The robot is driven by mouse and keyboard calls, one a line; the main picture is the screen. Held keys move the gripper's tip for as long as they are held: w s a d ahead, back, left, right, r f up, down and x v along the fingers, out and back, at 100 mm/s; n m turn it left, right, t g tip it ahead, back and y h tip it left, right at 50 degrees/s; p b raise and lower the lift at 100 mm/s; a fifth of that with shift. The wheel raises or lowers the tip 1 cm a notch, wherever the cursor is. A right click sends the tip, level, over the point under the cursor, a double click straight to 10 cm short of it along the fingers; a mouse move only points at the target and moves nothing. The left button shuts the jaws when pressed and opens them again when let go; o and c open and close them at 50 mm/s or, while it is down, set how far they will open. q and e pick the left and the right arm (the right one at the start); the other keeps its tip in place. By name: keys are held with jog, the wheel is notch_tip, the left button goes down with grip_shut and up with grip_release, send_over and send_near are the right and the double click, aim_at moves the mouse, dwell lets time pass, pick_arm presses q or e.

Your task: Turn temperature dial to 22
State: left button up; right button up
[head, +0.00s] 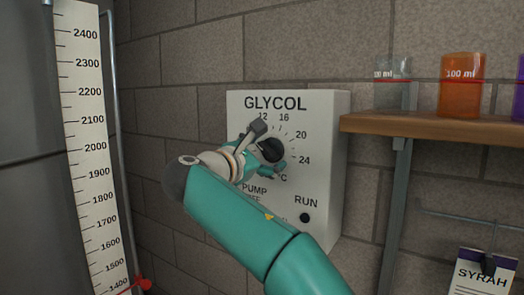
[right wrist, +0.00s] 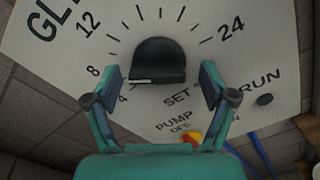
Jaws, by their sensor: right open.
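The temperature dial is a black round knob (head: 271,149) on the white GLYCOL panel (head: 325,160). In the right wrist view the knob (right wrist: 160,55) shows a white pointer line at its lower left, toward the 4 mark. The 24 mark is at the upper right there; the 20 and 24 marks show in the head view. My right gripper (head: 268,148) is open at the knob. In the right wrist view its fingers (right wrist: 160,72) stand on either side of the knob, with gaps visible. My arm hides the panel's lower left. My left gripper is out of view.
A wooden shelf (head: 440,126) with an orange beaker (head: 462,85) and a clear beaker (head: 392,82) is right of the panel. A tall scale (head: 85,120) stands at the left. A RUN indicator (head: 305,217) sits low on the panel. A SYRAH card (head: 482,276) hangs at the lower right.

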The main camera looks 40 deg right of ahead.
jog(key=shift+w+d, duration=0.1)
jog(key=shift+d, duration=0.15)
jog(key=c, duration=1)
jog(key=shift+a+f, duration=0.15)
jog(key=shift+c, duration=0.7)
